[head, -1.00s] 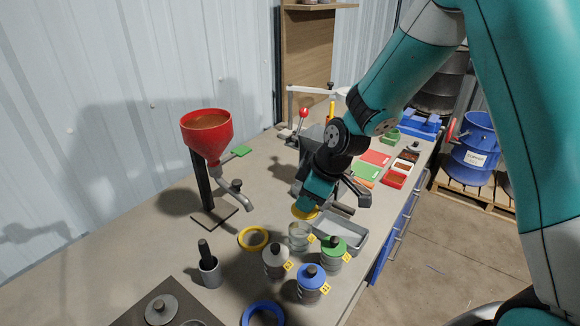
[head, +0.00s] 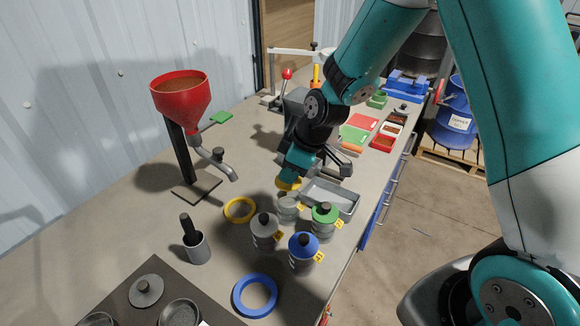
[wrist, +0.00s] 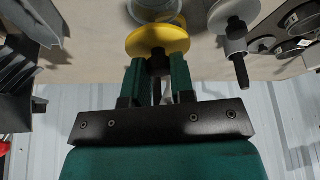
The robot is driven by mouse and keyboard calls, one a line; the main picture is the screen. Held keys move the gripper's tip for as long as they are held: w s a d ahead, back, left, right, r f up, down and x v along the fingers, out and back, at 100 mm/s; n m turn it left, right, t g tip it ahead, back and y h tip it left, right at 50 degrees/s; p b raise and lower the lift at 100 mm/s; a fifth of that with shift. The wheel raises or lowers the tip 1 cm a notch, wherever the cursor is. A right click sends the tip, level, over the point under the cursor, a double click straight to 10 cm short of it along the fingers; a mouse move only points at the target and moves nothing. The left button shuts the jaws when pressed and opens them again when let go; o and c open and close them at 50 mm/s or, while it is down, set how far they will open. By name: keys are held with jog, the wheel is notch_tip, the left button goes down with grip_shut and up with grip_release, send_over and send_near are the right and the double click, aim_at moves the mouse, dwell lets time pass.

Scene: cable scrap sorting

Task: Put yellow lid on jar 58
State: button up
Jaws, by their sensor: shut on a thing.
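My gripper (wrist: 157,88) is shut on the black knob of the yellow lid (wrist: 158,40). In the head view the yellow lid (head: 288,184) is just above and slightly behind the open glass jar (head: 287,207), which has a yellow number tag. Whether the lid touches the jar's rim cannot be told. In the wrist view part of the pale jar (wrist: 155,8) shows beyond the lid. The tag's number is too small to read. Jars with a grey lid (head: 264,224), a green lid (head: 325,212) and a blue lid (head: 304,245) stand close by.
A grey tray (head: 331,199) lies right behind the jars. A yellow ring (head: 240,210) and a blue ring (head: 255,295) lie on the bench. A red funnel (head: 180,95) on a stand and a mortar with pestle (head: 196,245) are left. The bench between stand and vise is clear.

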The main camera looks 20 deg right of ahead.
jog(key=shift+f+b, duration=1.6)
jog(key=shift+f, duration=0.8)
jog(key=o, duration=1)
jog(key=shift+r, duration=0.1)
jog(key=b+v, duration=0.2)
jog(key=v, duration=1.5)
jog(key=s+a+m+g, duration=0.1)
jog(key=s+a, duration=0.2)
jog(key=s, duration=0.4)
jog(key=s+a+r+m, duration=0.1)
jog(key=s+a, duration=0.2)
jog(key=s, duration=0.4)
jog(key=s+a+r+m+g, duration=0.1)
jog(key=s+a+m, duration=0.1)
jog(key=s+a, duration=0.2)
jog(key=shift+s+a+g, duration=0.1)
jog(key=shift+s+g, duration=0.2)
jog(key=shift+s, duration=1.1)
